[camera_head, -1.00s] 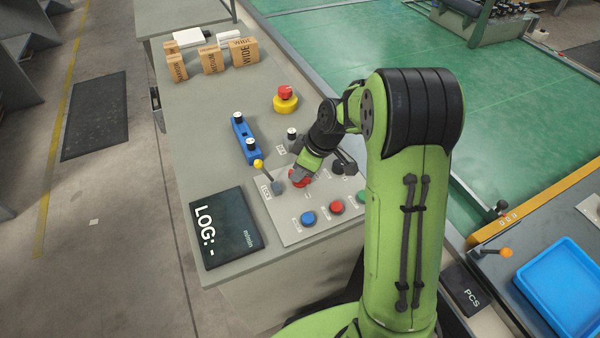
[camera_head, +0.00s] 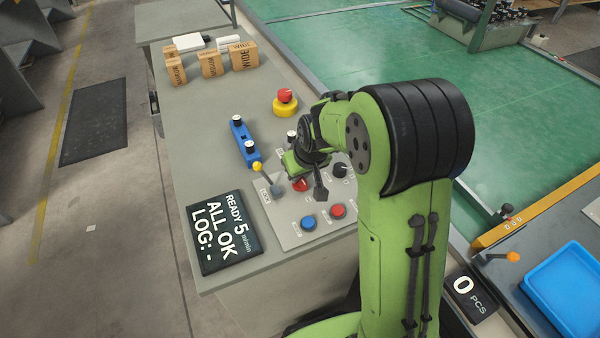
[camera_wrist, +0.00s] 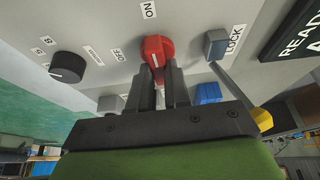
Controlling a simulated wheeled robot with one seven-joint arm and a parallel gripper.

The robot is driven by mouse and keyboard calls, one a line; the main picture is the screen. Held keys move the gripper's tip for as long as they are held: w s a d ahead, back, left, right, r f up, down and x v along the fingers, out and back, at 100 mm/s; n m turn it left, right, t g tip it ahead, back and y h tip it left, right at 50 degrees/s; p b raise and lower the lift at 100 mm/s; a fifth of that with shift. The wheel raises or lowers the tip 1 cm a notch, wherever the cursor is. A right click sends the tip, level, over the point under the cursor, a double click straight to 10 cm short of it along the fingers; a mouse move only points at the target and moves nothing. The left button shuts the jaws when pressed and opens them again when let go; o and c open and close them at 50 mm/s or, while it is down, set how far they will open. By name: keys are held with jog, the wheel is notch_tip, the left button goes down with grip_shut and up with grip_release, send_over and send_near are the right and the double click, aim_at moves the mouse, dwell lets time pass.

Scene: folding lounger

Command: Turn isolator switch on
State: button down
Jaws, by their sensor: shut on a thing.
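The red isolator switch (camera_wrist: 155,50) is a rotary knob on the grey panel in the wrist view, between the ON and OFF labels. It also shows as a small red patch in the head view (camera_head: 300,185). My gripper (camera_wrist: 159,70) is shut on the knob, with its two dark fingers at the knob's sides. In the head view, my wrist hides part of the panel. The black display (camera_head: 223,233) reads READY, 5 m/min, ALL OK, LOG: -. The counter (camera_head: 471,291) reads 0 PCS.
A yellow-tipped lever (camera_wrist: 262,118) by the LOCK label stands close beside my gripper. A black knob (camera_wrist: 68,67) is on the other side. Blue (camera_head: 308,222) and red (camera_head: 337,210) buttons lie nearby. An emergency stop (camera_head: 285,102) and blue rail (camera_head: 245,142) stand farther back.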

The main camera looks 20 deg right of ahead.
jog(key=shift+m, duration=0.3)
jog(key=c, duration=1.1)
grip_release()
jog(key=p+v, duration=0.4)
jog(key=v, duration=1.1)
jog(key=shift+a+r+p, duration=0.1)
jog(key=shift+r+p, duration=0.25)
jog(key=shift+p, duration=0.05)
jog(key=shift+m+t+h, duration=0.4)
jog(key=shift+m+t, duration=0.1)
jog(key=shift+m, duration=0.2)
jog(key=s+r+p, duration=0.2)
jog(key=s+r, duration=0.1)
jog(key=s, duration=0.3)
jog(key=s+r+p, duration=0.3)
jog(key=s+r, duration=0.1)
jog(key=s, duration=0.3)
jog(key=s+r+p, duration=0.2)
jog(key=s+r, duration=0.1)
jog(key=s, duration=0.4)
jog(key=shift+a+r, duration=0.15)
jog(key=shift+r, duration=0.1)
